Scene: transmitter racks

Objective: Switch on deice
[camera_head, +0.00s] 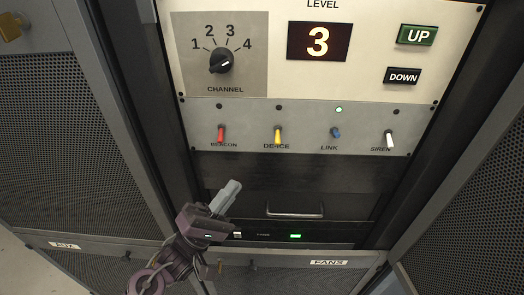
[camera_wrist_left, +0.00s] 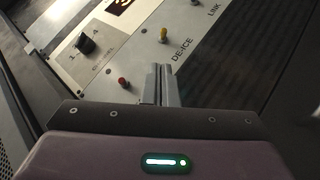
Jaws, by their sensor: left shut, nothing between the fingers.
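The deice switch (camera_head: 277,135) is a yellow-tipped toggle on the grey switch strip, between the red beacon switch (camera_head: 221,133) and the blue link switch (camera_head: 336,132). The small lamp above deice is dark. In the left wrist view the yellow toggle (camera_wrist_left: 163,35) stands beyond the fingertips, with its label beside it. My left gripper (camera_head: 232,186) is shut and empty, below the strip and apart from it, lower left of the deice switch. The fingers also show in the left wrist view (camera_wrist_left: 160,72). My right gripper is not in view.
The green lamp (camera_head: 338,109) above link is lit. A white siren switch (camera_head: 389,139) is at the strip's right. Above are the channel knob (camera_head: 221,62), a display reading 3 (camera_head: 318,41), and UP (camera_head: 417,36) and DOWN (camera_head: 403,76) buttons. A drawer handle (camera_head: 295,211) sits below the strip.

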